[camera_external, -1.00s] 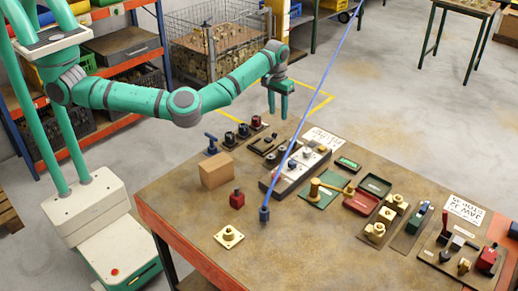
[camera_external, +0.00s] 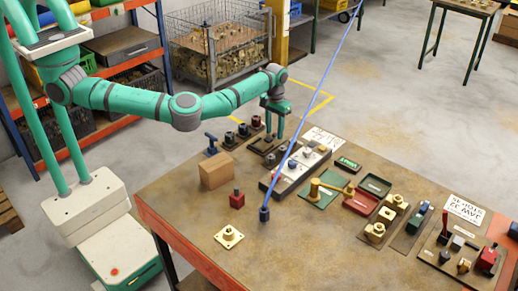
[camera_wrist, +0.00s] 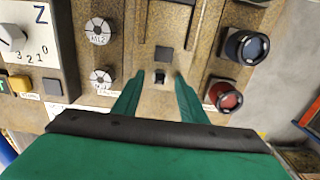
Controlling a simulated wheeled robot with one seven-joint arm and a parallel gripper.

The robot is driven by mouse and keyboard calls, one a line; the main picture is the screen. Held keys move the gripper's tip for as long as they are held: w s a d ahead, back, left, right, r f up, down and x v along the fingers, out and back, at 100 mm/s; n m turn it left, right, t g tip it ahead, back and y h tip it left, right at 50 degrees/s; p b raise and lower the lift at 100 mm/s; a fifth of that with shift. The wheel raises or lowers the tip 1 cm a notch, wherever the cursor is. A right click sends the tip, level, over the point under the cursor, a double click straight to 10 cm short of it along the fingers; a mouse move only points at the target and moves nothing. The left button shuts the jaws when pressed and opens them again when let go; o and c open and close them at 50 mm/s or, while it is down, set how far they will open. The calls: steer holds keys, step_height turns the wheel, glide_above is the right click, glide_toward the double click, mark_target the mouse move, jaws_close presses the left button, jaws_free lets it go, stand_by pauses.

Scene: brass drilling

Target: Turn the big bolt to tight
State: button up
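My gripper (camera_external: 275,132) points down over the far left part of the workbench (camera_external: 180,200). In the wrist view, its two green fingers (camera_wrist: 158,95) are apart, with nothing held. A small dark switch-like piece (camera_wrist: 160,77) shows between the fingertips, on a brown plate, with a dark square (camera_wrist: 164,54) beyond it. Left of the fingers are two round metal heads with markings, an upper one (camera_wrist: 99,31) and a lower one (camera_wrist: 101,79). I cannot tell for sure whether either is the big bolt. Whether the fingers touch anything is unclear.
A blue knob (camera_wrist: 245,46) and a red knob (camera_wrist: 226,96) stand right of the fingers. A white dial panel (camera_wrist: 22,45) lies left. A cardboard-coloured block (camera_external: 215,171) and red block (camera_external: 237,199) stand nearer. A slanted blue rod (camera_external: 313,120) crosses the bench.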

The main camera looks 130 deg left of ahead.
steer(key=shift+f, duration=0.1)
jaws_close()
steer(key=shift+m, duration=0.3)
steer(key=m, duration=0.4)
steer(key=shift+s, duration=0.1)
steer(key=m, duration=0.4)
steer(key=shift+w+m, duration=0.2)
steer(key=shift+m, duration=0.2)
stand_by(0.4)
jaws_free()
